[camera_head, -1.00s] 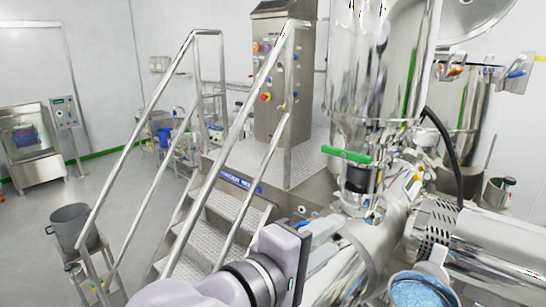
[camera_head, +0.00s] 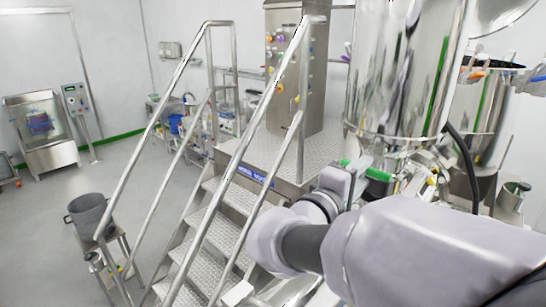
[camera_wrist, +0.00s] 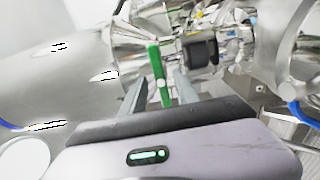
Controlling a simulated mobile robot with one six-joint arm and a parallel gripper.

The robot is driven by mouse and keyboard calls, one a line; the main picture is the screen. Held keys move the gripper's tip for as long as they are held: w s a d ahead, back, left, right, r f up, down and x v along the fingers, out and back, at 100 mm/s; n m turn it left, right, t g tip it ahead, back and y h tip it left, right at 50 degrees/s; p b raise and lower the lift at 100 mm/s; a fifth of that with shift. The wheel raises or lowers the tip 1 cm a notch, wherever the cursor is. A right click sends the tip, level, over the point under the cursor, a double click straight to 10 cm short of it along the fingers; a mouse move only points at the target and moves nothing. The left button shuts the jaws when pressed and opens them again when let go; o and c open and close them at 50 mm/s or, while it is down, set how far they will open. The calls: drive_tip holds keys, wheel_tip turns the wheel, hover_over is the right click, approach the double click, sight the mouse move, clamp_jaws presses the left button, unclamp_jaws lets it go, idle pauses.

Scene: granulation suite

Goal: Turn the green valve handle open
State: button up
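The green valve handle (camera_head: 376,174) sits below the large steel vessel in the head view, its left part hidden behind my gripper (camera_head: 352,172). In the wrist view the green handle (camera_wrist: 157,68) runs up and down in the picture, with its lower end between the two fingers of my gripper (camera_wrist: 160,80). The fingers stand apart with a gap on each side of the handle. I see no clear contact. A dark cylindrical part (camera_wrist: 200,50) lies just right of the handle.
The steel vessel (camera_head: 400,70) stands above the valve. Metal steps with handrails (camera_head: 215,200) and a control cabinet (camera_head: 295,75) are to the left. A grey bucket (camera_head: 89,215) sits on a small stand. Open floor lies at the far left.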

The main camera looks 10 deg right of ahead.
drive_tip(key=shift+w, duration=0.25)
drive_tip(key=shift+s, duration=0.1)
clamp_jaws()
drive_tip(key=shift+f+n, duration=0.1)
drive_tip(key=shift+n, duration=0.2)
drive_tip(key=n+b, duration=0.1)
drive_tip(key=n, duration=1.6)
drive_tip(key=shift+f+n, duration=0.1)
drive_tip(key=shift+n, duration=0.2)
idle(0.4)
